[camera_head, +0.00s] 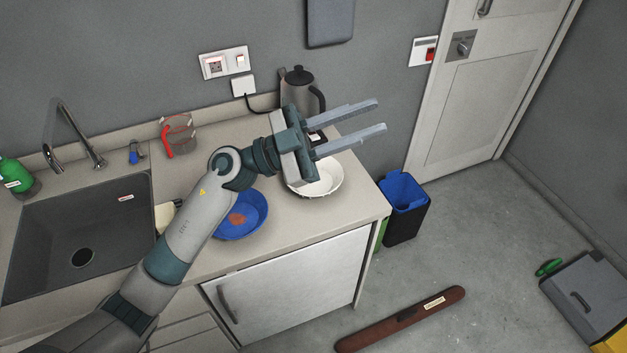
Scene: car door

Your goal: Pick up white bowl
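The white bowl (325,181) stands upright on the counter near its right end. Its left and upper parts are hidden behind my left gripper. My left gripper (382,116) is open, with its two long grey fingers spread apart and pointing right. It is above the bowl in the picture, and nothing is between the fingers. How high it is over the counter I cannot tell. My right gripper is not in view.
A blue bowl (242,222) with something reddish inside stands left of the white bowl, partly behind my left arm. A kettle (298,92) stands at the wall. A glass jug (179,135) and the sink (75,235) are further left. A blue bin (405,205) stands beyond the counter's right end.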

